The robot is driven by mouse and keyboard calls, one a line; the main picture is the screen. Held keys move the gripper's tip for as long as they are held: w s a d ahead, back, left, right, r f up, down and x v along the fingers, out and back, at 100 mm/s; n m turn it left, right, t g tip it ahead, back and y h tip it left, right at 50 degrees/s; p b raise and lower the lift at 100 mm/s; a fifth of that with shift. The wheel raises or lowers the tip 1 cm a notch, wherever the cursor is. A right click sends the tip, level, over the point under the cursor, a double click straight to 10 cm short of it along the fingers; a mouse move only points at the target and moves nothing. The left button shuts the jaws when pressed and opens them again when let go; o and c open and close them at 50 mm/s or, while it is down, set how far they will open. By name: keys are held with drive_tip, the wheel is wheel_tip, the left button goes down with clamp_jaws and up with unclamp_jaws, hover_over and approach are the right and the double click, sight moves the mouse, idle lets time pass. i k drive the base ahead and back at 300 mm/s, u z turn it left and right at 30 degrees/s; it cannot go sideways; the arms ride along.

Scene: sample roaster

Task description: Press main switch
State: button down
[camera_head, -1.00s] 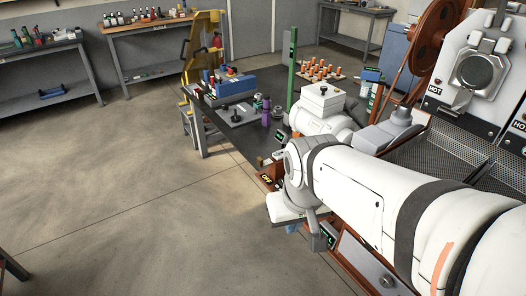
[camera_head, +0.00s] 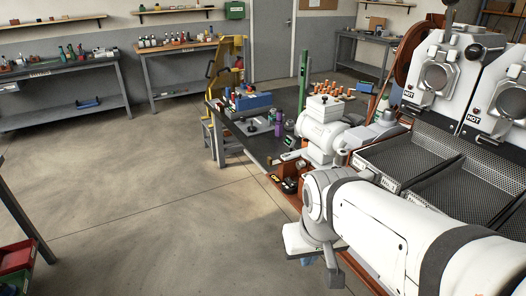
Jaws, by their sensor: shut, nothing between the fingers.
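A small dark control block with a yellow-lettered label (camera_head: 275,178) sits at the near left corner of the roaster's brown base. It may hold the main switch, but the lettering and switch are too small to be sure. My white arm reaches in from the right. My gripper (camera_head: 334,270) hangs at its end, below and to the right of that block and apart from it in the picture. The gripper's grey tip looks shut and empty. My arm hides part of the roaster's front.
The roaster (camera_head: 470,85) has mesh cooling trays (camera_head: 440,180) and faces marked HOT at right. A dark table (camera_head: 245,130) with bottles and a blue box (camera_head: 252,101) stands behind the block. Benches line the back wall. The floor (camera_head: 140,190) at left is open.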

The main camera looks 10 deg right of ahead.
sight(288, 180)
drive_tip(key=u, duration=1.75)
drive_tip(key=i, duration=1.15)
drive_tip(key=z, duration=2.35)
drive_tip(key=i, duration=1)
